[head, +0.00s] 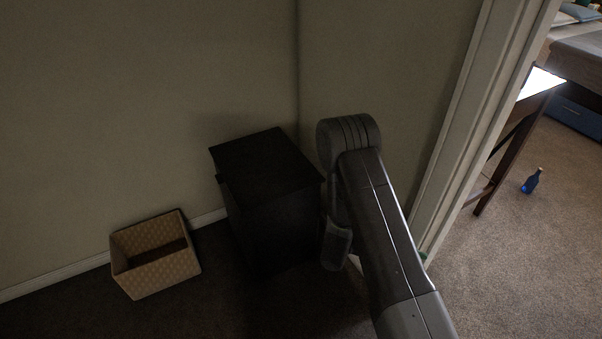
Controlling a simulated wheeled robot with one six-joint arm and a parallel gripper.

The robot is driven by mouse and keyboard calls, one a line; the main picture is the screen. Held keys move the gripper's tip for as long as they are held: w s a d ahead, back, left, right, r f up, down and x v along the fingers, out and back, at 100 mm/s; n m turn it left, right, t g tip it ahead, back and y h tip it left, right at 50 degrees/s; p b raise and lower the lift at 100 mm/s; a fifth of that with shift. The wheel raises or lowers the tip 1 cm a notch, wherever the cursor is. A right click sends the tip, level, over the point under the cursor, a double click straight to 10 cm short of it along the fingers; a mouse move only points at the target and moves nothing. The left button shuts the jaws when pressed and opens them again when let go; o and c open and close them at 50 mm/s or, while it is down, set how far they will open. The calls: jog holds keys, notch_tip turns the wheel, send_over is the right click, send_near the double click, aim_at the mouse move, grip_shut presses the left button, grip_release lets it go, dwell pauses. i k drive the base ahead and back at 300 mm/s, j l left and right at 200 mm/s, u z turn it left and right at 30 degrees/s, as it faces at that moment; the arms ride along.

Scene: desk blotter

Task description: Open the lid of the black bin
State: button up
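The black bin (275,225) stands on the carpet in the corner, left of my arm in the head view. Its flat black lid (265,160) lies on top and looks closed. My arm reaches up from the bottom right and bends down at the bin's right side. Its end hangs close beside the bin's right face. My gripper's fingers cannot be made out, hidden behind the arm or lost in the dark. I cannot tell whether any part touches the bin.
A tan woven basket (160,275), open and apparently empty, sits left of the bin by the wall. A white door frame (470,120) stands to the right. Beyond it are a dark-legged table (507,150) and a blue bottle (532,181) on the carpet. Carpet in front is clear.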

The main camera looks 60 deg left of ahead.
aim_at(258, 169)
jog(key=u, duration=0.4)
jog(key=j+u, duration=0.1)
jog(key=u, duration=0.65)
jog(key=j+u, duration=0.1)
jog(key=u, duration=0.3)
jog(key=i+j, duration=0.15)
jog(key=j, duration=0.2)
jog(key=i+j, duration=0.1)
jog(key=j, duration=0.25)
jog(key=i+j+u, duration=0.1)
jog(key=j, duration=0.25)
jog(key=i+j, duration=0.2)
jog(key=j, duration=0.15)
jog(key=i+j, duration=0.15)
jog(key=j, duration=0.2)
